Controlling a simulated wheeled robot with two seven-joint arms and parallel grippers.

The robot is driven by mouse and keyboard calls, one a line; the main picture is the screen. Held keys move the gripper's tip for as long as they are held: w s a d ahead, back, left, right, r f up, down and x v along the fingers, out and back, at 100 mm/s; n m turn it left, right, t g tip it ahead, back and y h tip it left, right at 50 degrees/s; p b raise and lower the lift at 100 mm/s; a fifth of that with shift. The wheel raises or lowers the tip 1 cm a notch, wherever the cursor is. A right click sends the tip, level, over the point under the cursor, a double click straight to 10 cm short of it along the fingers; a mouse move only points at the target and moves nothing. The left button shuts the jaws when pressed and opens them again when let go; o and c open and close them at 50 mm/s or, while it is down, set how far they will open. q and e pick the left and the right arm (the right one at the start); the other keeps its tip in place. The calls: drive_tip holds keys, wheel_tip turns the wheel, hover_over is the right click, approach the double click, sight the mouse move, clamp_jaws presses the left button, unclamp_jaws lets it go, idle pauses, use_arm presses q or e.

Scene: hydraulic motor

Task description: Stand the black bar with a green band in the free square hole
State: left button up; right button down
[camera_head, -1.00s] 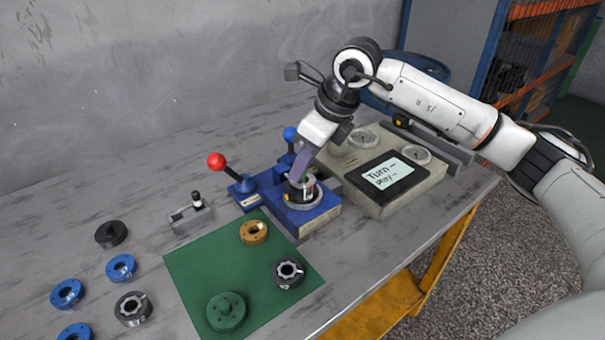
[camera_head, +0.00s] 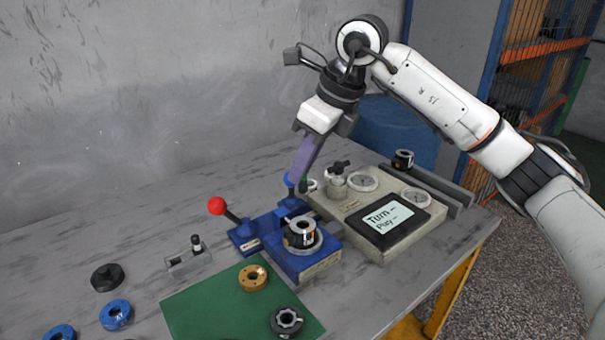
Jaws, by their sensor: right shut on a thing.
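My right gripper (camera_head: 297,182) reaches down from the upper right with its purple fingers shut. A small dark piece with a trace of green (camera_head: 305,184) shows at its fingertips. It appears to be the black bar with a green band, mostly hidden by the fingers. The fingertips are above and behind the round black and silver motor part (camera_head: 300,233), which sits in the blue fixture (camera_head: 312,262). I cannot make out the free square hole. My left gripper is not in view.
A grey console with a screen (camera_head: 385,218) and gauges stands right of the fixture. A red-knobbed lever (camera_head: 217,206) is to its left. A green mat (camera_head: 205,304) in front holds a brass ring (camera_head: 253,278) and a dark ring (camera_head: 287,321). The table's back left is clear.

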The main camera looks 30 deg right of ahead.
drive_tip(key=shift+r, duration=0.2)
drive_tip(key=shift+r+p, duration=1.5)
